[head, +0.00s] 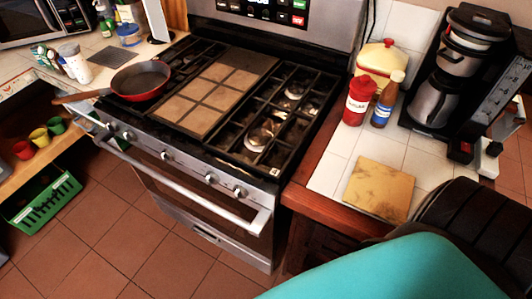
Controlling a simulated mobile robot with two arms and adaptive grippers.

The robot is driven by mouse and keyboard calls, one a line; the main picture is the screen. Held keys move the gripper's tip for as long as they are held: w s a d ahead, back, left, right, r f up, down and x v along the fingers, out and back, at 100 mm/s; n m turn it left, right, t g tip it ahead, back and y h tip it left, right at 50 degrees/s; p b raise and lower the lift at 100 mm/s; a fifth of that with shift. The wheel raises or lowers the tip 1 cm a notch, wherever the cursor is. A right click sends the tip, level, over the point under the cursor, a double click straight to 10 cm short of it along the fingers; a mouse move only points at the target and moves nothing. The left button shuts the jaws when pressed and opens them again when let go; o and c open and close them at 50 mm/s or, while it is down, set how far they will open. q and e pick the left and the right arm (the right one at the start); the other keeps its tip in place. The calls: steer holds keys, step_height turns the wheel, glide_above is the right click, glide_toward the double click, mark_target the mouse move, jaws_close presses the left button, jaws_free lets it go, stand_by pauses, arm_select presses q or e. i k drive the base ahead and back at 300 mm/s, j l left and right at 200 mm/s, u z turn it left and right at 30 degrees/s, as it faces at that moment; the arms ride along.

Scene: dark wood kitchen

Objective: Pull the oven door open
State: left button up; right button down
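The oven (210,180) is a stainless steel range with a gas cooktop. Its door has a dark window (190,203) and appears shut against the front. A long pale bar handle (185,185) runs across the top of the door, below the row of knobs (166,155). The handle is unobstructed along its length. Neither of my grippers can be made out in the head view.
A red pan (141,82) sits on the left burners, its wooden handle sticking out left. Left, a green basket (42,200) stands near colored cups (38,136). A teal surface (400,272) and a black padded shape (470,213) fill the lower right. Tiled floor (75,245) before the oven is clear.

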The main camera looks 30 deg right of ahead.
mark_target(252, 227)
steer(key=k+j+u, duration=0.2)
steer(key=u, duration=0.2)
steer(key=k+j+u, duration=0.15)
steer(key=u, duration=0.2)
steer(key=i+j, duration=0.05)
steer(key=j, duration=0.05)
